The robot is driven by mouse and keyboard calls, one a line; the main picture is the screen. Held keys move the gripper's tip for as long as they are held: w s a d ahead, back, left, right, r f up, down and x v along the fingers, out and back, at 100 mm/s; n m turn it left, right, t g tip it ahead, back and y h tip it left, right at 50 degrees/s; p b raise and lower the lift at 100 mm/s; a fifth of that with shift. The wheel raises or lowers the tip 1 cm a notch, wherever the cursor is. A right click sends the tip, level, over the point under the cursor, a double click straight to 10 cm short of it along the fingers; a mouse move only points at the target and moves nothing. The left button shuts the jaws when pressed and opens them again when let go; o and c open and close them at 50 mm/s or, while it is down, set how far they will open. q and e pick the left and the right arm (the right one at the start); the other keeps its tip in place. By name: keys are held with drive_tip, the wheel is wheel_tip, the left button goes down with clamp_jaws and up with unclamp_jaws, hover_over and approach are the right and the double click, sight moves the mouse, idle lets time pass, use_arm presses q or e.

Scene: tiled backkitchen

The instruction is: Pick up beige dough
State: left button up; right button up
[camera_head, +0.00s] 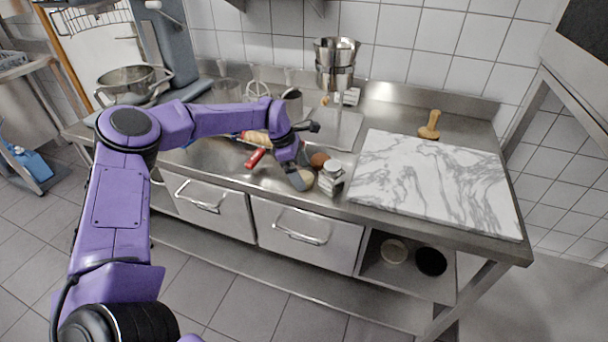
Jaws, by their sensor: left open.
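The beige dough (307,178) is a small round lump near the front edge of the steel counter, partly hidden by a gripper finger. My left gripper (300,173) is open and low over the counter, with one dark finger just left of the dough and overlapping it in view. I cannot tell whether finger and dough touch. My right gripper is not in view.
A brown round lump (319,160) lies just behind the dough, and a glass jar (332,176) stands close to its right. A marble board (430,180) covers the counter's right side. A red-handled tool (255,158) lies left of the gripper.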

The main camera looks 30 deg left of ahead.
use_arm(q)
drive_tip(key=shift+w+d+f, duration=0.1)
drive_tip(key=shift+d+f, duration=0.15)
drive_tip(key=shift+f, duration=0.65)
drive_tip(key=c, duration=1.1)
drive_tip(key=shift+r, duration=0.1)
drive_tip(key=shift+c, duration=0.2)
